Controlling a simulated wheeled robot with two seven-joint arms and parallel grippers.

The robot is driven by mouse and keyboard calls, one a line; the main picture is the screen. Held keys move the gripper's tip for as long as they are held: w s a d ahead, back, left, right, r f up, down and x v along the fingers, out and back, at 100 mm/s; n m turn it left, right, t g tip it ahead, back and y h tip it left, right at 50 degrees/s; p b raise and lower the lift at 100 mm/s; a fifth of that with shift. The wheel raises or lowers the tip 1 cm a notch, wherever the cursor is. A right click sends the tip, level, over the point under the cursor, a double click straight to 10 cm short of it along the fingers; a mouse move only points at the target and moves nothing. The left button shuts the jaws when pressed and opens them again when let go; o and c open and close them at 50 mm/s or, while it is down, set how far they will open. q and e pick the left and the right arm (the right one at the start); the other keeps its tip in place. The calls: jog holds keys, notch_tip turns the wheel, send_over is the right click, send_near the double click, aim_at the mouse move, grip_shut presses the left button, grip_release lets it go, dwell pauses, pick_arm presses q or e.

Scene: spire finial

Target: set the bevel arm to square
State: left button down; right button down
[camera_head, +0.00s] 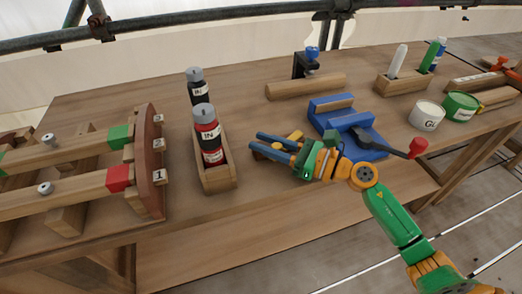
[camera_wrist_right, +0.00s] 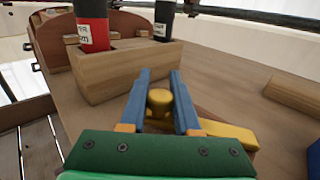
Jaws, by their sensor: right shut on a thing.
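The bevel shows as a yellow arm (camera_wrist_right: 226,133) and a round yellow knob (camera_wrist_right: 159,102) in the right wrist view. In the head view a yellow part of it (camera_head: 295,135) shows just behind my right gripper (camera_head: 262,141). The gripper's blue fingers are low over the bench and shut on the yellow knob, one finger on each side. Much of the bevel is hidden behind the fingers and green palm, so I cannot tell the arm's exact angle. My left gripper is not in view.
A wooden box (camera_head: 218,178) with red and black bottles (camera_head: 207,135) stands left of my right gripper. A blue fixture (camera_head: 335,113) with a dark, red-ended tool (camera_head: 395,148) is close on the right. Rails on a numbered rack (camera_head: 150,160) fill the left.

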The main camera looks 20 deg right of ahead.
jog(key=g+b, duration=0.1)
jog(key=s+n+g+y+b, duration=0.1)
jog(key=b, duration=0.1)
jog(key=n+g+y+b, duration=0.1)
jog(key=b, duration=0.1)
jog(key=shift+s+d+f, duration=0.35)
jog(key=shift+s+d, duration=0.05)
jog(key=shift+s+d+r+n+g+y+b, duration=0.15)
jog(key=shift+s+r+n+g+y+b, duration=0.2)
jog(key=shift+n+g+y+b, duration=0.3)
jog(key=c, duration=0.6)
grip_release()
jog(key=shift+d, duration=0.1)
jog(key=shift+h, duration=0.25)
jog(key=b+v, duration=0.1)
jog(key=v, duration=0.2)
jog(key=b+v, duration=0.1)
jog(key=v, duration=0.2)
jog(key=shift+f+b, duration=0.25)
jog(key=shift+b, duration=0.1)
jog(key=shift+s+d, duration=0.2)
jog(key=shift+d, duration=0.15)
jog(key=shift+r, duration=0.2)
